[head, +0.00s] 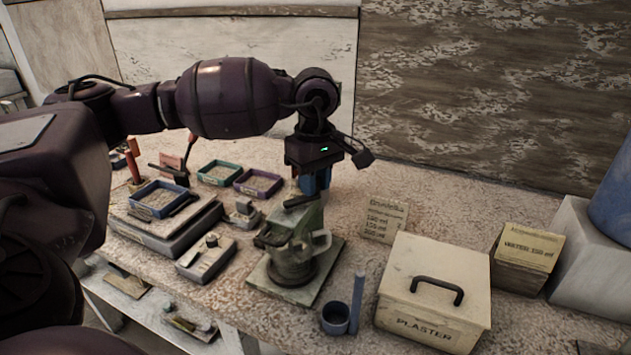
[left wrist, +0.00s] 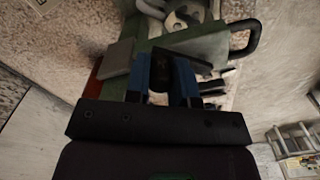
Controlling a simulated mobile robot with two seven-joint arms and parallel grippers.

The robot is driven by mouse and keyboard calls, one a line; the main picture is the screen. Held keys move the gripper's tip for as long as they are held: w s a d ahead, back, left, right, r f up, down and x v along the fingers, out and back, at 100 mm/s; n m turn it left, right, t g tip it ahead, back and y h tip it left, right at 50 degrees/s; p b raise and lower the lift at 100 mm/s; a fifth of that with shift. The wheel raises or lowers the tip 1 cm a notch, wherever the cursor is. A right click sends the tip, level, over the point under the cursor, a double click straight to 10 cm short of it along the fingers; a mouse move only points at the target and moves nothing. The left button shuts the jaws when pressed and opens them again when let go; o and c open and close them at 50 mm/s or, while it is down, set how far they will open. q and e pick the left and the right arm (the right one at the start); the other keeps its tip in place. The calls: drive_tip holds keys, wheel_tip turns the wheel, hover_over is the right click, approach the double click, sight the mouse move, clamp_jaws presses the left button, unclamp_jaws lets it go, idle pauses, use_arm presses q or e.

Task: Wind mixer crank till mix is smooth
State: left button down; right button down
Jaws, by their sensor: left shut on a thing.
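The green mixer (head: 292,240) stands on a square base plate in the middle of the table, with a dark round bowl (head: 291,267) in it. What is in the bowl cannot be made out. My left gripper (head: 315,182) points down at the back of the mixer, and its blue fingers are partly hidden behind the mixer's top. In the left wrist view the blue fingers (left wrist: 174,85) are shut on a dark piece, apparently the mixer's crank (left wrist: 158,74), beside the green body (left wrist: 196,48). My right gripper is not in view.
A cream PLASTER box (head: 436,290) with a black handle stands right of the mixer. A small dark cup (head: 336,318) and a blue-grey tube (head: 357,303) stand in front. Several small trays (head: 158,199) and tools crowd the left. A label card (head: 384,220) stands behind.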

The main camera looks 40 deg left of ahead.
use_arm(q)
drive_tip(key=shift+r, duration=0.1)
drive_tip(key=c, duration=1)
unclamp_jaws()
drive_tip(key=shift+o, duration=0.2)
wheel_tip(320, 180, up, 11)
drive_tip(key=shift+p, duration=0.4)
